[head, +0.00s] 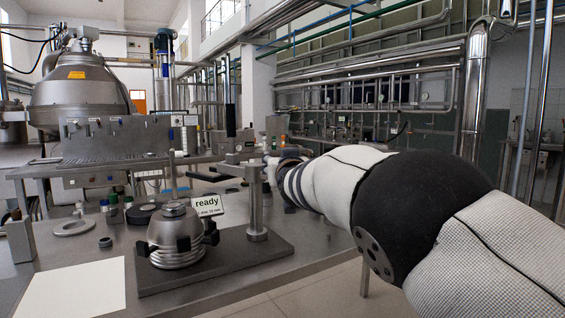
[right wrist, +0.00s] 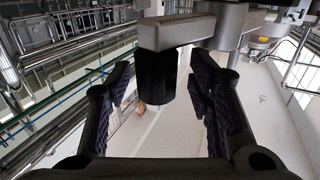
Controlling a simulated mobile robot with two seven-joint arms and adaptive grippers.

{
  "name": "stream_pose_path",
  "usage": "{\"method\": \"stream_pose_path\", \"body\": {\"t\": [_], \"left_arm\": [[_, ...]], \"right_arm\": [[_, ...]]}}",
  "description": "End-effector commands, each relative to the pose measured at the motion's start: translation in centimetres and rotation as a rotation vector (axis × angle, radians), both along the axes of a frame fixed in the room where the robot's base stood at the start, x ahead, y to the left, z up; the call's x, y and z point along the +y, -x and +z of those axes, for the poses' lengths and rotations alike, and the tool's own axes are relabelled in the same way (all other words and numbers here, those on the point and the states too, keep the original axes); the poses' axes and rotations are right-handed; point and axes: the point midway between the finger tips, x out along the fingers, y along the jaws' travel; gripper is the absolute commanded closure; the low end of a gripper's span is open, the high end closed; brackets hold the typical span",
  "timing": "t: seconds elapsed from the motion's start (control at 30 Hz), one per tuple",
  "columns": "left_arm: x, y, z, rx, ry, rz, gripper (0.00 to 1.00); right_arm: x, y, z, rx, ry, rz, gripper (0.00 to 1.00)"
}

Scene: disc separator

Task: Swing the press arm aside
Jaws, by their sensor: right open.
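The press arm (right wrist: 176,33) shows in the right wrist view as a grey bar with a black grip (right wrist: 156,82) hanging from its end. My right gripper (right wrist: 165,90) is open, with one finger on each side of the grip; I see no clear contact. In the head view, my right arm reaches in from the right towards the top of the upright post (head: 257,205). There the gripper and press arm overlap and are hard to tell apart. The disc stack (head: 177,254) stands on the dark base plate (head: 225,265), left of the post. My left gripper is not in view.
A small sign reading "ready" (head: 207,204) stands behind the stack. A pale sheet (head: 72,291) lies at the bench's front left, with a flat ring (head: 73,228) behind it. A perforated steel rack (head: 115,140) stands farther back. Open floor lies right of the bench.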

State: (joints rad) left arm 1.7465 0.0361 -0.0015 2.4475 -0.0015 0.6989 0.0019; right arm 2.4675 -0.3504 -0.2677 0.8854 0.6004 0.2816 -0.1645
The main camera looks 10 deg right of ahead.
Motion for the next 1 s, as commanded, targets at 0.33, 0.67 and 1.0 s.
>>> {"method": "stream_pose_path", "body": {"t": [0.33, 0.67, 1.0], "left_arm": [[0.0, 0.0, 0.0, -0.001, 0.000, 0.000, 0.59], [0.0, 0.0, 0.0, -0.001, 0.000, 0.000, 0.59], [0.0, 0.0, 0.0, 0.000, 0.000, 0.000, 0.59]], "right_arm": [[-0.3, 1.4, 0.3, -0.001, -0.002, -0.007, 0.53], [0.1, 6.6, 0.2, -0.001, 0.000, -0.001, 0.53], [0.2, 7.5, 0.1, -0.001, 0.000, 0.000, 0.53]]}}
